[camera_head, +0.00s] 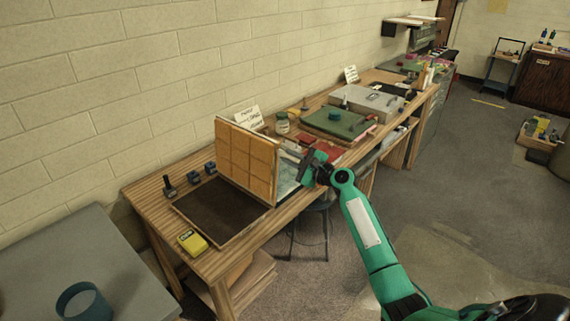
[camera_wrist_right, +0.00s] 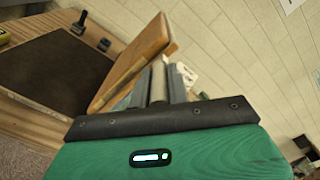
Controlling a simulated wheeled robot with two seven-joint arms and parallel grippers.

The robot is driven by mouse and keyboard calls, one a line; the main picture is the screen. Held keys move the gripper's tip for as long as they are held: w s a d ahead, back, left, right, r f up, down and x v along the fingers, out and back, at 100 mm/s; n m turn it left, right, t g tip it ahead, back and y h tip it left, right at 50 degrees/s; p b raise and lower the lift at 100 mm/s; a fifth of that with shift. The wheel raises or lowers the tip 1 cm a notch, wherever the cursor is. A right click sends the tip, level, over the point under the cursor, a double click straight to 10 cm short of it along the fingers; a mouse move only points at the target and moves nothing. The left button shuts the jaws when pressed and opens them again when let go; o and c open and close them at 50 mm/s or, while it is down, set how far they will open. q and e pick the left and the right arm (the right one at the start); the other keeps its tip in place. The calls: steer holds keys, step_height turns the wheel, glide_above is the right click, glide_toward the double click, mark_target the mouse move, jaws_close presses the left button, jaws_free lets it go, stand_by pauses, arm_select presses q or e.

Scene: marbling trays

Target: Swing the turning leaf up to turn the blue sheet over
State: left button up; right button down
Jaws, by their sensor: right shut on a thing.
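The turning leaf (camera_head: 247,163) is a wooden panel standing steeply upright on the bench, its gridded face toward the left; it also shows in the wrist view (camera_wrist_right: 131,62). My right gripper (camera_head: 296,158) is at the leaf's right side, near its upper outer edge. In the wrist view its fingers (camera_wrist_right: 160,80) are shut on a pale bar at the leaf's edge. A pale blue patch (camera_head: 287,178), probably the blue sheet, shows low behind the leaf; most of it is hidden by the leaf and my gripper. My left gripper is not in view.
A dark flat board (camera_head: 218,213) lies clear to the left of the leaf. A yellow block (camera_head: 192,241) sits at its front corner, and small dark tools (camera_head: 195,178) stand behind it. A jar (camera_head: 282,123), a sign (camera_head: 247,119) and a green tray (camera_head: 335,122) stand farther back.

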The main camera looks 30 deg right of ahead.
steer(key=shift+w+d+f+m+b, duration=0.1)
steer(key=shift+w+d+f+m, duration=0.25)
steer(key=shift+d, duration=0.4)
steer(key=shift+w+d+f+m+b, duration=0.1)
steer(key=shift+w+d+m+b, duration=0.1)
steer(key=shift+d+m, duration=0.4)
steer(key=shift+w+d+f+m+b, duration=0.15)
steer(key=shift+w+d+m, duration=0.1)
steer(key=shift+d, duration=0.65)
steer(key=c, duration=1.6)
jaws_free()
steer(key=b+v, duration=0.3)
steer(key=v, duration=1)
steer(key=shift+s+d, duration=0.15)
steer(key=shift+s, duration=0.2)
